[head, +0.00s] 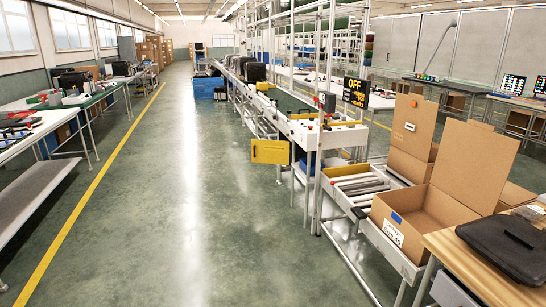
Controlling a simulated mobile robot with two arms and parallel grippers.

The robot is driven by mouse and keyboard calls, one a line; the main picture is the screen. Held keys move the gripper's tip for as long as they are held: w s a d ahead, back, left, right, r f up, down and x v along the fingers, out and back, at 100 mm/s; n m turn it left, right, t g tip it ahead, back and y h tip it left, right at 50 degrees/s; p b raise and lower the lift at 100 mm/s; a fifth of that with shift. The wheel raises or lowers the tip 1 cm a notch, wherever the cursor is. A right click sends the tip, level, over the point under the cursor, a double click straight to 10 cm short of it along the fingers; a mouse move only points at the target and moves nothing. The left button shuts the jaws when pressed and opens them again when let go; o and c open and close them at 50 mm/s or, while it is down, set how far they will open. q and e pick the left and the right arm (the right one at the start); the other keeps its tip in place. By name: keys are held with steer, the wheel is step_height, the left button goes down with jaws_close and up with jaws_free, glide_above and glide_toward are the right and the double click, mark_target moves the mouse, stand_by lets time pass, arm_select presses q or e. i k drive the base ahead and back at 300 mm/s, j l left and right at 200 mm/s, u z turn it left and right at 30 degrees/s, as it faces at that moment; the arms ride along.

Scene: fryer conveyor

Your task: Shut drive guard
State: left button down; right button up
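A yellow panel (270,151), which looks like the drive guard, stands out to the left from the near end of the conveyor (300,122). It has a dark mark near its left edge and juts into the aisle, so it appears swung open. The conveyor end beside it is a white housing with red and dark buttons on top. What lies behind the panel is hidden. Neither of my grippers is in view.
A black OFF sign (356,92) stands above the conveyor. Rollers (358,185) and an open cardboard box (425,222) are at the near right, beside a wooden table (470,262) with a black case (503,246). The green aisle floor (190,200) is clear.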

mark_target(274, 152)
steer(key=i+u, duration=0.4)
steer(key=i, duration=1.85)
steer(key=i+j, duration=0.1)
steer(key=i, duration=2.2)
steer(key=l+z, duration=0.05)
steer(key=l, duration=0.05)
